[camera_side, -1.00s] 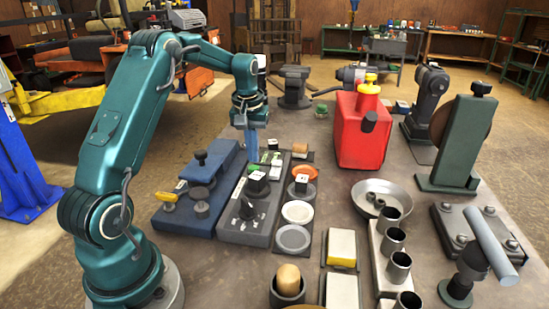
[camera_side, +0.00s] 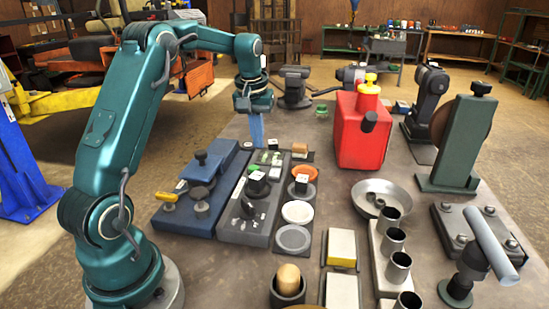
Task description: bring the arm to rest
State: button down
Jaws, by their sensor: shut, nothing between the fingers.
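My gripper (camera_side: 257,130) points down from the end of my teal arm, with blue fingers. It hangs above the far end of the grey fixture block (camera_side: 240,228) and the blue fixture block (camera_side: 190,222). The fingers are shut and hold nothing. They look clear of the parts below, though the exact height is hard to judge from this side.
A red fuel can (camera_side: 362,135) stands right of my gripper. A metal bowl (camera_side: 375,192), a row of steel cups (camera_side: 394,238) and a green-framed grinding wheel stand (camera_side: 458,145) are farther right. Round dishes (camera_side: 298,212) lie beside the grey block.

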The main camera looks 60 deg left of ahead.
jog(key=s+d+r+m+t, duration=0.2)
jog(key=s+d+r, duration=0.1)
jog(key=d+r, duration=0.3)
jog(key=s+d+r+m+t, duration=0.1)
jog(key=s+d+r+m, duration=0.15)
jog(key=d+r, duration=0.45)
jog(key=s+d+f+m, duration=0.2)
jog(key=s+d+f, duration=0.2)
jog(key=s, duration=0.2)
jog(key=s+d+f+m+t+h, duration=0.1)
jog(key=s+d+f+m, duration=0.1)
jog(key=s+d+f, duration=0.2)
jog(key=s, duration=0.2)
jog(key=shift+s+f, duration=0.3)
jog(key=shift+f, duration=0.05)
jog(key=c, duration=1.5)
grip_release()
jog(key=shift+c, duration=0.2)
